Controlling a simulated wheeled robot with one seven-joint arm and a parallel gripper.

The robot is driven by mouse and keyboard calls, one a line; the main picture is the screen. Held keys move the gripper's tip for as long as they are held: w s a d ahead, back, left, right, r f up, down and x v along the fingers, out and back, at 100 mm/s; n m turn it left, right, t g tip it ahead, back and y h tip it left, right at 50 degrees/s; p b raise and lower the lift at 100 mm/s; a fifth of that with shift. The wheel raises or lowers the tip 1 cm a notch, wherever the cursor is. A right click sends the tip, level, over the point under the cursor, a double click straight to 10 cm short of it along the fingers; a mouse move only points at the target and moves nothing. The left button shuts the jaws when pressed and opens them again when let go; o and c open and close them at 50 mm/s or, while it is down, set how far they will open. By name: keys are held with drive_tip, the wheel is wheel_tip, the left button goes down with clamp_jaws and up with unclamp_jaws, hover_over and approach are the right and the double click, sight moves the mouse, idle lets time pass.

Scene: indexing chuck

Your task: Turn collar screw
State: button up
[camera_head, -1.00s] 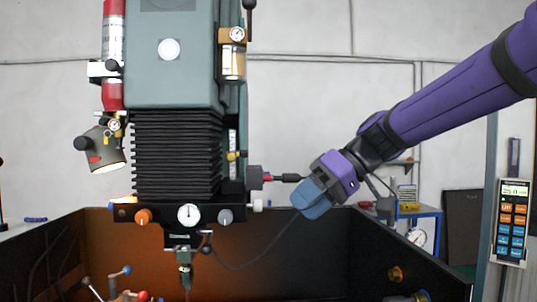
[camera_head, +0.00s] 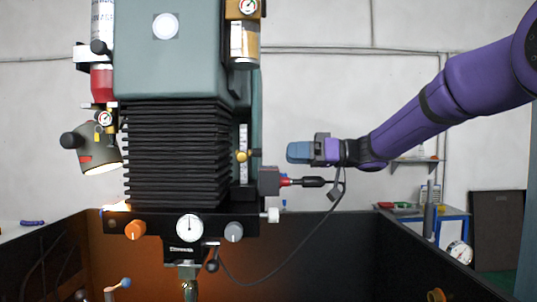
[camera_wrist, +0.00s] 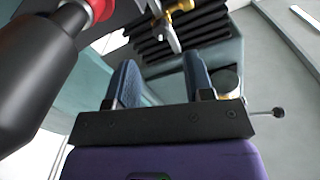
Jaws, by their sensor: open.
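My gripper (camera_head: 298,152) is to the right of the machine head, its blue fingers pointing left. In the wrist view my gripper (camera_wrist: 160,68) has its two fingers apart with nothing between them. A brass knob or screw (camera_head: 242,156) sits on the pale vertical scale at the right side of the black bellows. A brass fitting (camera_wrist: 177,10) shows beyond the fingertips in the wrist view; I cannot tell for sure that it is the same part, or which part is the collar screw.
A black plug (camera_head: 312,182) with a red ring and hanging cable is just below my gripper; it looms large at left in the wrist view (camera_wrist: 45,75). The black bellows (camera_head: 178,155) and a dial gauge (camera_head: 189,228) are to the left. Open space lies above my gripper.

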sight(257, 153)
drive_tip(key=a, duration=0.6)
drive_tip(key=shift+w+a, duration=0.25)
drive_tip(key=shift+a, duration=0.15)
drive_tip(key=shift+c, duration=0.5)
clamp_jaws()
